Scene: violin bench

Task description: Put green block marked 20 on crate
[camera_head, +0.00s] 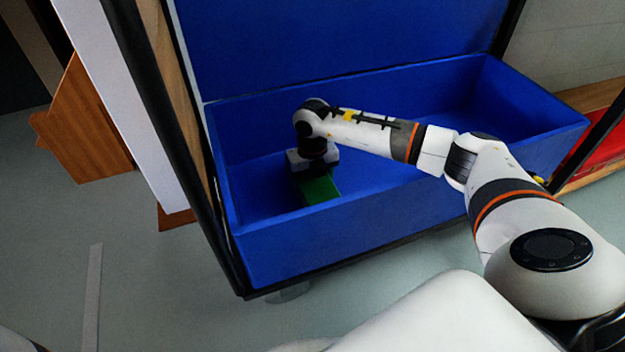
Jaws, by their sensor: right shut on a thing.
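A green block (320,189) is inside a long blue open crate (350,232), towards its left end. My right gripper (312,172) reaches down into the crate and is shut on the green block. The gripper body hides the upper part of the block, and no number can be read on it. I cannot tell whether the block touches the crate floor. My right arm comes in from the right and passes over the crate's front wall. My left gripper does not show.
A blue panel (330,40) rises behind the crate. A dark frame post stands at the crate's left, beside a white upright (120,100) and brown wooden boards (85,125). A red surface (598,142) lies at the far right. The crate's right part looks empty.

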